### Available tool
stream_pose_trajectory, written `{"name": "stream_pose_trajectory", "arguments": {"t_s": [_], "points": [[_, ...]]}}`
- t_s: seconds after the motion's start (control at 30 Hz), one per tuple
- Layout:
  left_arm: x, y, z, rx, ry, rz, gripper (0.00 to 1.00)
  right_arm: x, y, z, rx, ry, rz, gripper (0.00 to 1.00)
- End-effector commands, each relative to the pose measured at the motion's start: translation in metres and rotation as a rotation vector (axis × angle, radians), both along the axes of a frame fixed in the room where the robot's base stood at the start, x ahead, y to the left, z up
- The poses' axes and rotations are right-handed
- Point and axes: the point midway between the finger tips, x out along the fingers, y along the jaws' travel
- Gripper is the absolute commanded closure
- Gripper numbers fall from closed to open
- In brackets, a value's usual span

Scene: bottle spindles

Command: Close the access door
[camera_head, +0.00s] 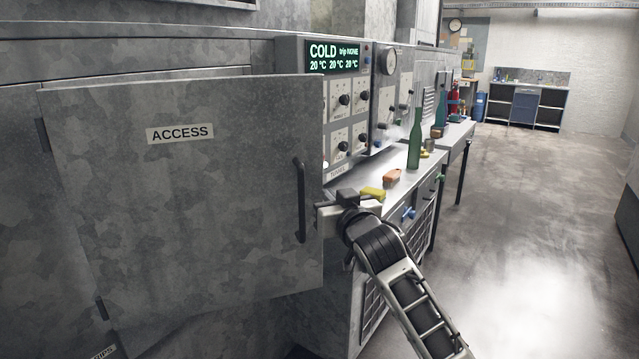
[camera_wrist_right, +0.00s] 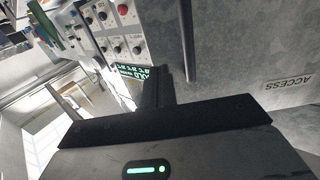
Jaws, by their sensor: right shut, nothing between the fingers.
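The grey access door (camera_head: 215,225), labelled ACCESS, stands swung out from the grey cabinet wall, hinged at its left side. Its dark vertical handle (camera_head: 301,200) is near the right edge. My right gripper (camera_head: 322,212) is shut and empty, at the door's right edge just right of the handle. I cannot tell whether it touches the door. In the right wrist view the door (camera_wrist_right: 245,50) fills the right side, with the handle (camera_wrist_right: 187,40) ahead of the gripper (camera_wrist_right: 165,85). My left gripper is not in view.
A control panel (camera_head: 345,110) with knobs and a green display is behind the door. To its right, a metal bench (camera_head: 400,165) holds a green bottle (camera_head: 414,140), an orange block (camera_head: 392,175) and a yellow block (camera_head: 373,193).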

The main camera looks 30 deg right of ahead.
Motion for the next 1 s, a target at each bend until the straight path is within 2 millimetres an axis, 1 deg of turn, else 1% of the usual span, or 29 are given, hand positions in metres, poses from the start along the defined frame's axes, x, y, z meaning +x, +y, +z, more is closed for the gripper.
{"name": "stream_pose_trajectory", "arguments": {"t_s": [0.03,0.1,0.2,0.33,0.5,0.87,1.0], "points": [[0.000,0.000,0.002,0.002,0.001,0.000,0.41,0.012,-0.003,0.002,0.001,0.000,-0.001,1.00],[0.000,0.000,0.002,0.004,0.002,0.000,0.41,0.026,-0.006,0.002,0.001,0.000,-0.001,1.00],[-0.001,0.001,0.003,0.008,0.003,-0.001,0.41,0.042,-0.011,0.002,0.001,0.001,-0.001,1.00],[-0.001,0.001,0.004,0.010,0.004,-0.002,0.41,0.056,-0.014,0.001,0.000,0.001,0.000,1.00],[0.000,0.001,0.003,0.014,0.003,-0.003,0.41,0.065,-0.016,0.000,-0.001,0.000,0.000,1.00],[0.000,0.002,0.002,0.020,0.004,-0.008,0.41,0.066,-0.016,0.000,-0.001,0.000,0.001,1.00],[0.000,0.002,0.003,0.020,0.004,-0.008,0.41,0.071,-0.019,0.001,-0.003,0.001,0.013,1.00]]}}
